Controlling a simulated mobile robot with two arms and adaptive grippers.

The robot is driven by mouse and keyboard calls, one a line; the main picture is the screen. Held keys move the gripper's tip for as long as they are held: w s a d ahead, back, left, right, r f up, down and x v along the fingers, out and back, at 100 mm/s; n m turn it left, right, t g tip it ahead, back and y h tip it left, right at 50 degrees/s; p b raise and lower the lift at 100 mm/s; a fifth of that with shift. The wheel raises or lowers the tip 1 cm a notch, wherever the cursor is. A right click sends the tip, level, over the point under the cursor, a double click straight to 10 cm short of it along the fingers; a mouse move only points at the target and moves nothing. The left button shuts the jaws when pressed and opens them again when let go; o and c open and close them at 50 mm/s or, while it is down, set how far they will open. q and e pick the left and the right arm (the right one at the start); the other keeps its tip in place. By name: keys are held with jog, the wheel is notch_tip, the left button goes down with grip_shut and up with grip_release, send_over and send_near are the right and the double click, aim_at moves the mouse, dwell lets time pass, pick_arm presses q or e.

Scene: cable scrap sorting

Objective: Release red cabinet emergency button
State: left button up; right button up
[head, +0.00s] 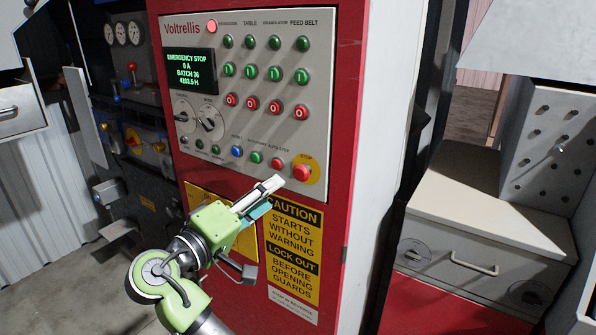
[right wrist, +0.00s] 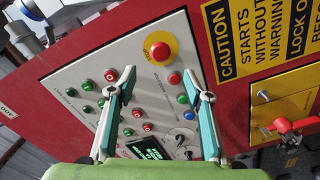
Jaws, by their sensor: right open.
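The red emergency button (head: 302,172) sits on a yellow disc at the lower right of the grey control panel (head: 318,75) on the red cabinet (head: 350,130). In the right wrist view the button (right wrist: 160,52) is at upper middle, beyond the fingertips. The panel screen (head: 190,71) reads "EMERGENCY STOP". My right gripper (head: 272,185) is just below and left of the button in the head view, apart from it as far as I can tell. In the right wrist view the gripper (right wrist: 157,71) is open, with nothing between its fingers. My left gripper is not in view.
Several green, red and blue buttons (head: 237,151) and two dials (head: 208,120) crowd the panel. A caution sign (head: 293,243) is below it. A red handle (right wrist: 292,125) on a yellow plate shows in the right wrist view. A pale drawer unit (head: 480,215) stands at right.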

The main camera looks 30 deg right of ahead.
aim_at(298, 175)
jog(key=p+x, duration=0.1)
jog(key=x, duration=0.2)
jog(key=p+x, duration=0.1)
jog(key=x, duration=0.2)
jog(key=shift+r, duration=0.2)
jog(key=p+x, duration=0.1)
jog(key=x, duration=0.4)
jog(key=shift+w+f+p, duration=0.1)
jog(key=shift+p, duration=0.3)
jog(key=shift+w+d+f, duration=0.1)
jog(key=shift+w+d, duration=0.05)
jog(key=shift+d, duration=0.3)
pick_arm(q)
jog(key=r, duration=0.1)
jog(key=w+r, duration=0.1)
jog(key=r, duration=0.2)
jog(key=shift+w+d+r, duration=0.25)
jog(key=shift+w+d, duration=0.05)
